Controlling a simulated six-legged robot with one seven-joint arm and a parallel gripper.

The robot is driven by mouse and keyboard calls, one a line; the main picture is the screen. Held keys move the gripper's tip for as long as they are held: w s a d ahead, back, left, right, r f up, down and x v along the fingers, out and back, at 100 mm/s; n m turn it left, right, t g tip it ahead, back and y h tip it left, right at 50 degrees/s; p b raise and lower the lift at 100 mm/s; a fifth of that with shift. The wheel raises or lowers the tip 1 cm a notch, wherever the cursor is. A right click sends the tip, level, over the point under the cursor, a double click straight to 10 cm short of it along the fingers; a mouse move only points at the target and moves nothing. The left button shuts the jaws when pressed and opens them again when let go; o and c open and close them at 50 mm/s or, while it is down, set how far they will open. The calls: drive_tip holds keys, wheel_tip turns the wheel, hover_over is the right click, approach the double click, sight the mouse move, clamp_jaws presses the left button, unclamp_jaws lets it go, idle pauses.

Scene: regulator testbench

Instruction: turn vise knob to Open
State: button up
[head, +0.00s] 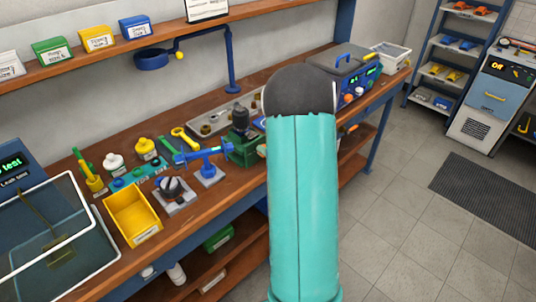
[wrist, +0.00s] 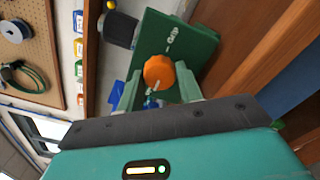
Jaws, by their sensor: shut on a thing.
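In the wrist view an orange vise knob (wrist: 158,71) sits on the face of the green vise (wrist: 200,48). My gripper (wrist: 156,86) is at the knob, shut on it, with one pale green finger on each side. White lettering shows on the vise face above and below the knob, turned and too small to read surely. In the head view the green vise (head: 242,153) stands on the bench left of my arm. My arm hides the gripper and most of the knob side there.
A dark cylindrical part (wrist: 118,28) shows beside the vise. In the head view a blue stand (head: 208,170), a yellow bin (head: 132,214) and a tray (head: 206,123) are near the vise on the wooden bench. A blue device (head: 358,85) stands farther right. Floor to the right is open.

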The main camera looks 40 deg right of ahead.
drive_tip(key=o, duration=1)
drive_tip(key=shift+s, duration=0.1)
drive_tip(key=s, duration=1.3)
drive_tip(key=shift+s+d, duration=0.15)
drive_tip(key=shift+s, duration=0.2)
drive_tip(key=shift+w, duration=0.1)
